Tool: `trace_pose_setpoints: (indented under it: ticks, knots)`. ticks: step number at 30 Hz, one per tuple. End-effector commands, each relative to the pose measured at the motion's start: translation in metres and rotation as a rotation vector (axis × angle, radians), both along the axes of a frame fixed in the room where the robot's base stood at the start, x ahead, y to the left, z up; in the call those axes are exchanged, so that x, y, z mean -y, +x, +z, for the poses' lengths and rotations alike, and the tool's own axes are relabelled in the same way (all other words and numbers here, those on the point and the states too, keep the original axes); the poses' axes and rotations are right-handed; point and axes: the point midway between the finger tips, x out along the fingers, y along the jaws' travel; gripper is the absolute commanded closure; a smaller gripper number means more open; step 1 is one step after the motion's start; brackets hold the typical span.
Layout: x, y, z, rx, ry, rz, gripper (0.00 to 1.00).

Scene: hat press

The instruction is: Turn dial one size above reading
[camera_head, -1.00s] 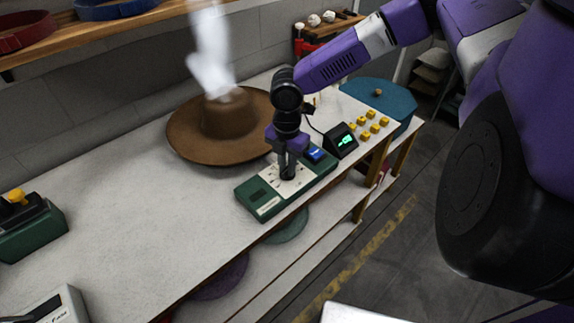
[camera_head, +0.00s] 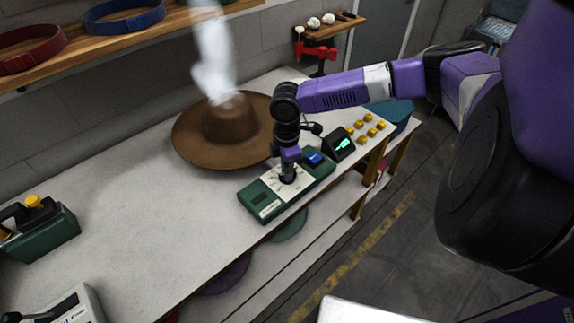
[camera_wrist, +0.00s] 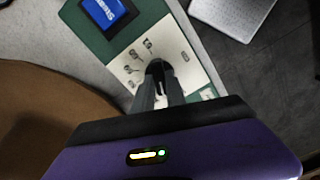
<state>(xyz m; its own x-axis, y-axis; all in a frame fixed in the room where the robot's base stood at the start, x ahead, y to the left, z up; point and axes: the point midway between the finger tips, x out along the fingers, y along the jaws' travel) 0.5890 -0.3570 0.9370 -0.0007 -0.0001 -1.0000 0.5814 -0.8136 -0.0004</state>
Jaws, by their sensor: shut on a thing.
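A green control box (camera_head: 263,203) with a cream dial plate (camera_head: 271,183) sits near the front edge of the bench. My gripper (camera_head: 288,172) points down over the plate and is shut on the dial, a dark knob (camera_wrist: 158,70) that shows between its fingers in the wrist view. Several printed marks surround the knob; they are too small to read surely. A blue button or screen (camera_head: 313,158) is on the box's far end. A small black display (camera_head: 339,145) behind it shows green characters that I cannot read.
A brown wide-brimmed hat (camera_head: 196,143) lies behind the box with white steam above it. Several yellow blocks (camera_head: 366,126) stand to the right. A green tool box (camera_head: 45,238) stands at left. The bench's middle left is clear.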

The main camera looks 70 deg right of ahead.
Motion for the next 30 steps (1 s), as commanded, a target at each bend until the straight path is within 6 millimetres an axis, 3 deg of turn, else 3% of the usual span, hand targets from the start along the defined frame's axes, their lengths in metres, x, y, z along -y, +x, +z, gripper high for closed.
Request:
trace_pose_setpoints:
  ticks: [15,30]
  knots:
    - [0.0001,0.0013,0.0004,0.003,0.003,-0.352,1.00]
    - [0.0009,0.0013,0.0004,0.003,0.001,-0.422,1.00]
